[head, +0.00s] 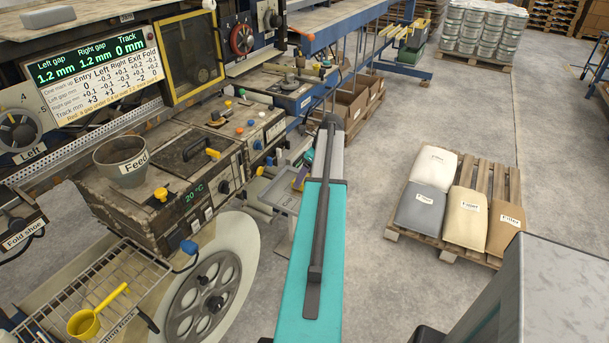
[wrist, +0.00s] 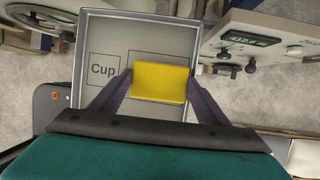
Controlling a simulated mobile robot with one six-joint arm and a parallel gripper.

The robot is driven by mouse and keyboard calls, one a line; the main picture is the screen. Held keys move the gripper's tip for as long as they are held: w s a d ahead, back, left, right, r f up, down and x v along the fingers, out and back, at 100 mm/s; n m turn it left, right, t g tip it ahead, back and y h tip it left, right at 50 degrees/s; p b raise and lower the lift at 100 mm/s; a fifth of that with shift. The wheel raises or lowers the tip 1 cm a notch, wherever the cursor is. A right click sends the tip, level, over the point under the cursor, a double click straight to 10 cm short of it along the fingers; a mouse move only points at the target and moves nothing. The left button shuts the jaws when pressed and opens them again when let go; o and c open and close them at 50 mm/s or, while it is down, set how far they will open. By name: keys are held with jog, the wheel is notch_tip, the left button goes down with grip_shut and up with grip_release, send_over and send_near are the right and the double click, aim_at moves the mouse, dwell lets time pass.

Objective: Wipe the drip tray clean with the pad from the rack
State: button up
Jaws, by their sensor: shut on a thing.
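My gripper (wrist: 160,86) is shut on a yellow pad (wrist: 160,91), with one dark finger on each side of it. The pad is over a shallow grey tray (wrist: 103,35); I cannot tell whether it touches the floor of the tray. The tray floor has an outlined square marked "Cup" and a second outline partly hidden by the pad. No label names this as the drip tray. In the head view the tray (head: 283,201) is beside the machine, and my gripper (head: 300,179) shows small at its far right edge, mostly hidden by my arm.
A wire rack (head: 103,283) with a yellow scoop (head: 85,322) is at the lower left. The control box with a Feed cup (head: 121,165) and the large reel (head: 203,290) stand left of my arm. A pallet of filler bags (head: 463,221) is at right. Open floor lies between.

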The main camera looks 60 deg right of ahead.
jog(key=shift+o, duration=0.2)
jog(key=shift+w+d+r+h+p, duration=0.15)
jog(key=shift+d+r+h+p, duration=0.05)
jog(key=shift+h+p, duration=0.45)
jog(key=shift+a, duration=0.25)
jog(key=shift+a+f+p, duration=0.1)
jog(key=shift+a+p, duration=0.3)
jog(key=shift+a, duration=1.6)
jog(key=shift+a+f+p, duration=0.15)
jog(key=shift+a+p, duration=0.2)
jog(key=shift+a, duration=1.55)
jog(key=shift+w+f, duration=0.2)
jog(key=shift+w, duration=0.1)
